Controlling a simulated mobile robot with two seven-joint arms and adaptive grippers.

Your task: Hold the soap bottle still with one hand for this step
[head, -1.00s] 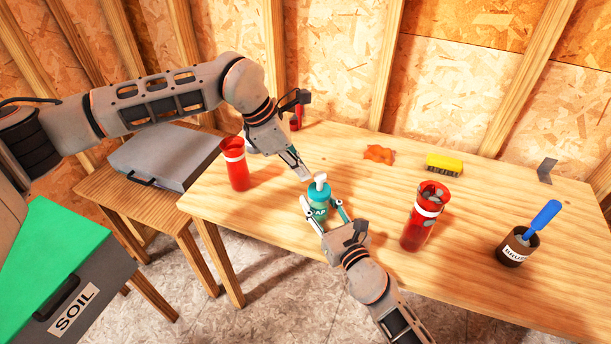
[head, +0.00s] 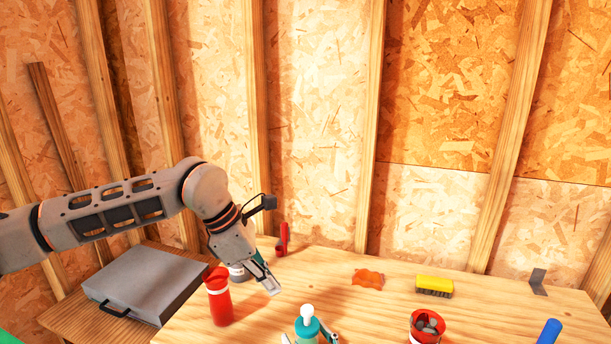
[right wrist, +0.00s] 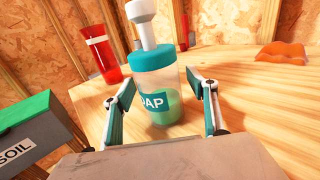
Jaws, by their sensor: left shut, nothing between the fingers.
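The soap bottle (head: 307,328) is clear with a teal collar, a white pump and green liquid. It stands upright on the wooden table, cut off by the bottom of the head view. The right wrist view shows it whole (right wrist: 157,85) with its label.
A red container (head: 220,298) stands left of my left gripper. A red cup of grey pieces (head: 427,326) stands right of the bottle. An orange piece (head: 367,277), a yellow brush (head: 434,286) and a metal bracket (head: 538,281) lie farther back. A grey case (head: 150,283) is at the left.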

